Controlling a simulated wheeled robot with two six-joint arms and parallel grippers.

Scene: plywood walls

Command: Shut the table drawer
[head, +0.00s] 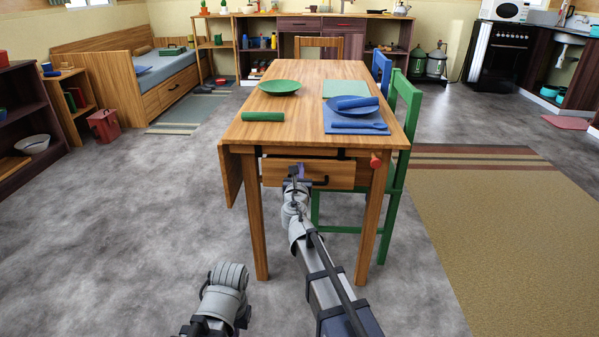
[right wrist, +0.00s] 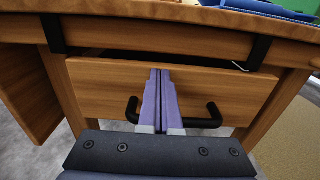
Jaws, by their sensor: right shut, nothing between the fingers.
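The table drawer (head: 336,174) is in the near end of the wooden table (head: 318,108). Its front stands out a little from the frame, with a dark gap above it in the right wrist view (right wrist: 225,84). A black bar handle (right wrist: 203,119) is on the drawer front. My right gripper (head: 296,172) is shut and empty, its purple fingers (right wrist: 158,85) in front of the drawer's middle, over the handle. I cannot tell whether the fingertips touch the wood. My left gripper is not visible; only part of my left arm shows at the bottom of the head view.
A green plate (head: 279,87), a green roll (head: 263,117), and a blue plate (head: 350,106) on a blue mat lie on the table. A green chair (head: 397,130) stands close at its right side. Grey floor lies open to the left.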

